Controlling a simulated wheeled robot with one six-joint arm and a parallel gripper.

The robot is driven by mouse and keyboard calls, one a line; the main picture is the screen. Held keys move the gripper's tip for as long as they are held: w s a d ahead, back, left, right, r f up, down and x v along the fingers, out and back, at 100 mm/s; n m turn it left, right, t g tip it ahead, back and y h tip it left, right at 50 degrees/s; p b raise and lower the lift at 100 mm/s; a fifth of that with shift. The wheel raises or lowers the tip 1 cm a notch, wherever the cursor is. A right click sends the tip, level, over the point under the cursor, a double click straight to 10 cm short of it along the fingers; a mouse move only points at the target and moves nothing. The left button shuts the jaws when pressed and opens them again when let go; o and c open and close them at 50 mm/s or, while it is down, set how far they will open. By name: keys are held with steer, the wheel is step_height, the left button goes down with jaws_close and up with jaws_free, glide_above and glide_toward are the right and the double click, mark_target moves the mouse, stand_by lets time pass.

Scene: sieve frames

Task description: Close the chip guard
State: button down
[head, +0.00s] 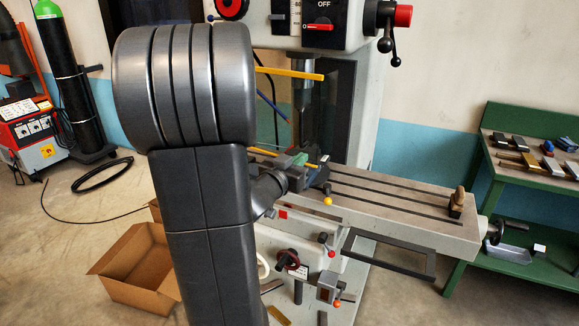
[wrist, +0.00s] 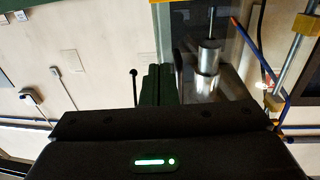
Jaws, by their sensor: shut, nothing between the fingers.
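The chip guard (head: 290,73) shows in the head view as a yellow upper bar beside the milling machine's spindle (head: 302,95), with a lower yellow bar below it. Its clear pane is hard to make out, and my arm hides its left part. I cannot tell its exact angle. In the wrist view, the shiny spindle (wrist: 208,60) is near the middle, with brass-coloured fittings, a rod and a blue tube at the right. My gripper (wrist: 165,120) shows as a dark body across the bottom of the wrist view. It is shut and empty; its fingertips are not clearly visible.
The machine table (head: 400,195) extends right, with a green-and-dark vise near the spindle. A green bench (head: 480,180) with tools stands at the right. An open cardboard box (head: 135,265) is on the floor at the left. Control levers project from the machine's front.

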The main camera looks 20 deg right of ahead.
mark_target(315, 146)
steer(key=p+x, duration=0.1)
steer(key=x, duration=0.5)
steer(key=d, duration=0.1)
steer(key=w, duration=0.1)
steer(key=d, duration=0.1)
steer(key=shift+w+d+r+b, duration=0.15)
steer(key=shift+w+d+b, duration=0.1)
steer(key=shift+d+b, duration=0.1)
stand_by(0.3)
